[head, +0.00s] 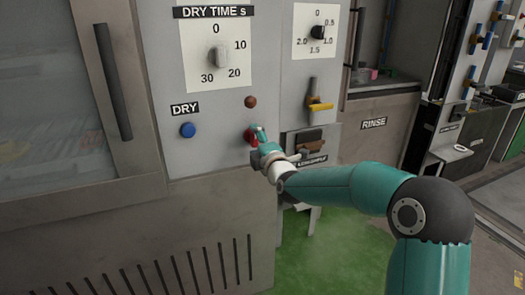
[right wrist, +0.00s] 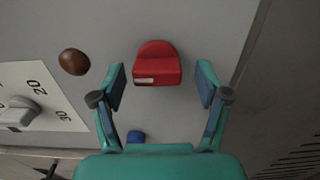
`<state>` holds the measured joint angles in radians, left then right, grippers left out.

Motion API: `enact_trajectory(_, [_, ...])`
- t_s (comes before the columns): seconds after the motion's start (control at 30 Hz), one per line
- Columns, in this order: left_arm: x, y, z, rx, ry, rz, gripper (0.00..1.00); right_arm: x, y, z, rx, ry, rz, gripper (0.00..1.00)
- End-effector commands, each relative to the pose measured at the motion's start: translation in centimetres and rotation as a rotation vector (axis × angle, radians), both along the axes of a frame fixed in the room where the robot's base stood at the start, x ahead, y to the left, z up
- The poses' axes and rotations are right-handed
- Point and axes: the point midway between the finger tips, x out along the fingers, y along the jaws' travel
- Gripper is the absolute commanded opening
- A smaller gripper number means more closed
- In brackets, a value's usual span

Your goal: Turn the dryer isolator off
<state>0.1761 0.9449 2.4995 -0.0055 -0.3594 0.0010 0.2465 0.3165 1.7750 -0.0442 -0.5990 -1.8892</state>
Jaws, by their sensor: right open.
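The red isolator knob (head: 250,136) is on the grey dryer panel, below a dark brown lamp and right of the blue DRY button. In the right wrist view the red knob (right wrist: 158,64) shows a pale mark on its lower left edge. My right gripper (head: 258,137) is at the panel, partly covering the knob in the head view. In the right wrist view my right gripper (right wrist: 162,82) is open, its fingers on either side of the knob with gaps, apparently not touching it. My left gripper is not in view.
The blue DRY button (head: 188,130), brown lamp (head: 250,102) and DRY TIME dial (head: 217,57) are nearby on the panel. A yellow-handled lever (head: 319,104) and another dial (head: 318,32) are to the right. A vertical door handle (head: 113,81) is at left.

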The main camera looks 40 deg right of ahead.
Motion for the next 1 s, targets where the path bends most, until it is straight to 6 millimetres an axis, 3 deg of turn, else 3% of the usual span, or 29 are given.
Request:
enact_trajectory(0.17, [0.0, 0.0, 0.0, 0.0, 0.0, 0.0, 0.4, -2.1, 0.4, 0.1, 0.0, 0.0, -0.001, 0.75])
enact_trajectory(0.6, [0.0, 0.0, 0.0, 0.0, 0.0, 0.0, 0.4, -9.9, 2.4, -0.1, -0.001, 0.002, 0.001, 0.75])
enact_trajectory(0.8, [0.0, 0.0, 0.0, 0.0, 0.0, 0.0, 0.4, -11.2, 2.7, -0.2, 0.0, 0.003, 0.002, 0.75])
enact_trajectory(1.0, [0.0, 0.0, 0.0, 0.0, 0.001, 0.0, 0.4, -11.3, 2.8, -0.2, 0.0, 0.003, 0.002, 0.75])
